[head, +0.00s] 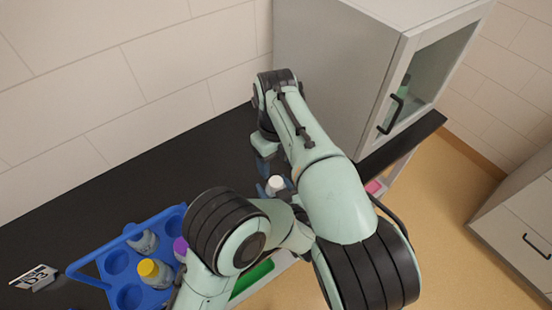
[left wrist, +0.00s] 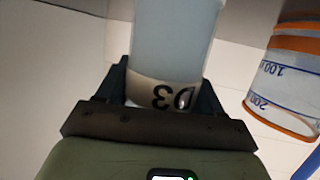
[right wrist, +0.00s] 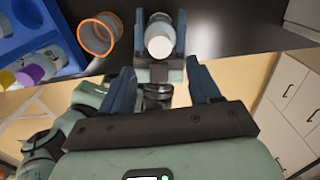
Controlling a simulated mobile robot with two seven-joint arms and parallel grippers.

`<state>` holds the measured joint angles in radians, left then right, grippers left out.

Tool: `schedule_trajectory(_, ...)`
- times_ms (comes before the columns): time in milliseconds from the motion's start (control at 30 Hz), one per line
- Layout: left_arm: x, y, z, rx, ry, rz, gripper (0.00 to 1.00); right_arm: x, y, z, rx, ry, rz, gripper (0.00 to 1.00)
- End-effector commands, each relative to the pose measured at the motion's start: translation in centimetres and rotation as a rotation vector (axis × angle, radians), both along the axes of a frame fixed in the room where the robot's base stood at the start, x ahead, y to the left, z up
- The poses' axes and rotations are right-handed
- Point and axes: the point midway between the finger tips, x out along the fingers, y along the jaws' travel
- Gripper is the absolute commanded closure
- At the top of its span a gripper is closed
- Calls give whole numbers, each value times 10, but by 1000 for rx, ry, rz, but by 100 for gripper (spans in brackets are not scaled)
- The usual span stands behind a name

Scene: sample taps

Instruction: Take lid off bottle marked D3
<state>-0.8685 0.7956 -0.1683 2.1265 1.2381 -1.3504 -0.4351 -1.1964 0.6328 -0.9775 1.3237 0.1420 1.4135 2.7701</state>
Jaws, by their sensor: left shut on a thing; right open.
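The bottle marked D3 (left wrist: 175,45) stands between my left gripper's fingers (left wrist: 165,90); its label reads upside down in the left wrist view. Its white lid (head: 277,183) shows from above in the head view and is on the bottle. In the right wrist view the lid (right wrist: 159,46) faces the camera, between the left fingers. My right gripper (right wrist: 162,78) is open and empty, with its fingertips pointing toward the lid and apart from it.
A blue rack (head: 118,240) holds a yellow-lidded bottle (head: 155,272), a purple-lidded one (head: 180,248) and another bottle (head: 143,240). An orange-rimmed beaker (right wrist: 98,36) stands beside the D3 bottle. A grey cabinet (head: 335,70) stands at the back right. The dark counter behind the rack is clear.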

Motion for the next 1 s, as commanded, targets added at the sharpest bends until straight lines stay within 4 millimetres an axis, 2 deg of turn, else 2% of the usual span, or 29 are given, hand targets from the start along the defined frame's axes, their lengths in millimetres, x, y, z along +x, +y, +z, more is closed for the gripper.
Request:
schedule_trajectory(167, 0, 0, 0, -1, 0, 0, 100, 0, 0, -14, -1, 2, -30, 38)
schedule_trajectory(400, 0, 0, 0, 0, -1, 0, 100, -1, 0, -52, -2, 3, -28, 38)
schedule_trajectory(600, 0, 0, 0, 0, -1, 0, 100, 0, 0, -74, -1, 0, -26, 38)
schedule_trajectory(967, 0, 0, 0, 0, -1, 0, 100, 0, 0, -79, -1, -1, -25, 38)
schedule_trajectory(1000, 0, 0, 0, 0, -1, 0, 100, 0, 0, -79, -1, -1, -25, 48)
